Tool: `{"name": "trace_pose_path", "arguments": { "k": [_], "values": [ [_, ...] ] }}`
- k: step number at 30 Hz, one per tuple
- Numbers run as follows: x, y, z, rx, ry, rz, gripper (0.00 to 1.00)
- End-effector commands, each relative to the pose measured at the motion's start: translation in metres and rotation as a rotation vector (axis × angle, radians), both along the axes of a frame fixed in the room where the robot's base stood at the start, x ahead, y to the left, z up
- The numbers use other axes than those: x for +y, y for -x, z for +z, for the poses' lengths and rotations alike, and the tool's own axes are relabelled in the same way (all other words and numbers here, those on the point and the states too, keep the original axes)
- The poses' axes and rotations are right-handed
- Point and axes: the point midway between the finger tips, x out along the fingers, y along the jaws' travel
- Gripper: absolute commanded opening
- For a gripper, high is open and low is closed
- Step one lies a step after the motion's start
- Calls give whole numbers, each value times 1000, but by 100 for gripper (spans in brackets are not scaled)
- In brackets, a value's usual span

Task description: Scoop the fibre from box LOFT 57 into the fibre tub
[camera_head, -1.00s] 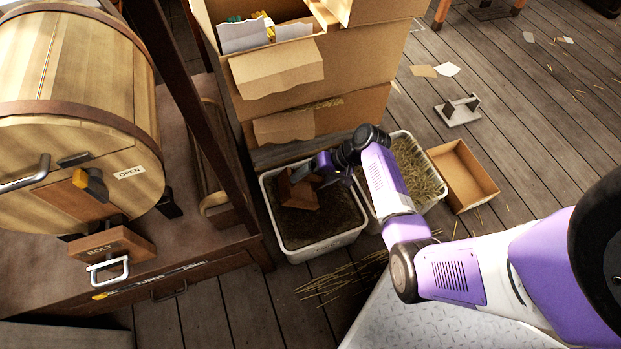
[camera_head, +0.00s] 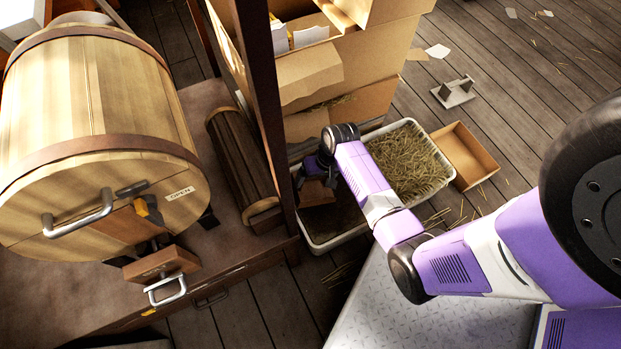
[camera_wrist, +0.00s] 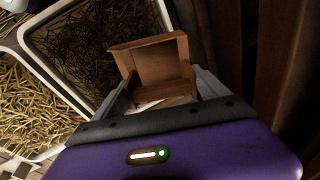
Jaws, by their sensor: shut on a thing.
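My gripper (camera_wrist: 160,98) is shut on a brown wooden scoop (camera_wrist: 158,62). The scoop's open hollow shows in the wrist view and looks bare. In the head view the scoop (camera_head: 318,192) is over the left part of a white tub (camera_head: 338,241) with dark brown contents, beside my arm. This tub also shows in the wrist view (camera_wrist: 40,47). A second white tub (camera_head: 447,178), full of pale straw-like strands, stands right beside it. Cardboard boxes (camera_head: 372,70) are stacked behind the tubs. I cannot read LOFT 57 on any of them, nor a label on either tub.
A wooden drum (camera_head: 95,120) marked OPEN, with a metal handle (camera_head: 78,217), stands on a bench at the left. A dark post (camera_head: 262,90) rises close to the scoop. A small open cardboard box (camera_head: 465,155) lies right of the tubs.

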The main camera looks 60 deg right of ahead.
Motion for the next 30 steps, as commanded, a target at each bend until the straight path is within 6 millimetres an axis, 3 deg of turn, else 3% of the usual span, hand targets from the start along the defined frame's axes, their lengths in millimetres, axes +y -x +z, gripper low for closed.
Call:
{"name": "trace_pose_path", "arguments": {
  "k": [18, 30],
  "values": [
    [15, -15, 23, 147, 148, -4, 15],
    [16, -16, 25, 160, 161, -5, 15]
  ]
}}
